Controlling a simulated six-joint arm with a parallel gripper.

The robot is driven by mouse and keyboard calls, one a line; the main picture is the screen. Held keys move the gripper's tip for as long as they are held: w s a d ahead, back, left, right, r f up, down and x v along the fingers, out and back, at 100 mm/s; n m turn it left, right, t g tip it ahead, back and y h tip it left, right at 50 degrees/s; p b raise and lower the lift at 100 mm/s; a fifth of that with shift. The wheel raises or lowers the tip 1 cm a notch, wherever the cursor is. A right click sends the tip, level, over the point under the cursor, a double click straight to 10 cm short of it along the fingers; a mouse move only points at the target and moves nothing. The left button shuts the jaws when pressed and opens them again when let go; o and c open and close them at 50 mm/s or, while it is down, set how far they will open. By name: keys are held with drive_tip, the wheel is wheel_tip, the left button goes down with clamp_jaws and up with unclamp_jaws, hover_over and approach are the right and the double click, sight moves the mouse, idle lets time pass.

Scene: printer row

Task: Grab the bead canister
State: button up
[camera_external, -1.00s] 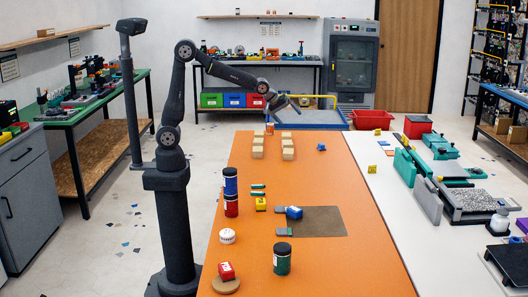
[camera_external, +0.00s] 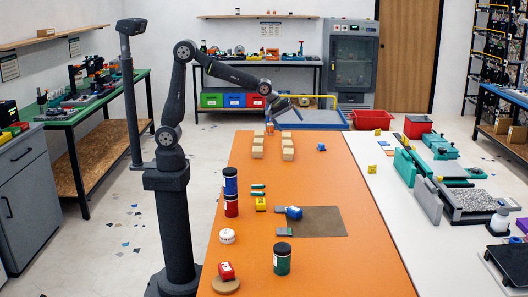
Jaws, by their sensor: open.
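Several lidded canisters stand on the orange table, and I cannot tell by label which one holds beads. A dark green canister with a black lid (camera_external: 282,259) stands upright near the front. My gripper (camera_external: 284,112) is open, raised above the far end of the table and well away from all the canisters. Its fingers are small and dark in this view.
Two rows of tan blocks (camera_external: 288,147) lie near the far end. A brown mat (camera_external: 322,222) has a blue item (camera_external: 294,212) at its left edge. A red item sits on a cork disc (camera_external: 226,285) at the front. The table's right side is mostly clear.

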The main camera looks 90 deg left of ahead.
idle(0.3)
drive_tip(key=c, duration=0.7)
drive_tip(key=m+g+y, duration=0.2)
drive_tip(key=g+y, duration=0.1)
drive_tip(key=g, duration=0.2)
hover_over(270, 124)
drive_tip(key=s+d, duration=0.2)
drive_tip(key=d, duration=0.2)
wheel_tip(270, 124, down, 8)
drive_tip(key=shift+y, duration=0.3)
drive_tip(key=x, duration=1.1)
drive_tip(key=shift+a+f, duration=0.2)
drive_tip(key=shift+a, duration=0.15)
drive_tip(key=shift+s+x, duration=0.1)
drive_tip(key=shift+x, duration=1.35)
drive_tip(key=shift+s+x, duration=0.15)
drive_tip(key=shift+x, duration=1.3)
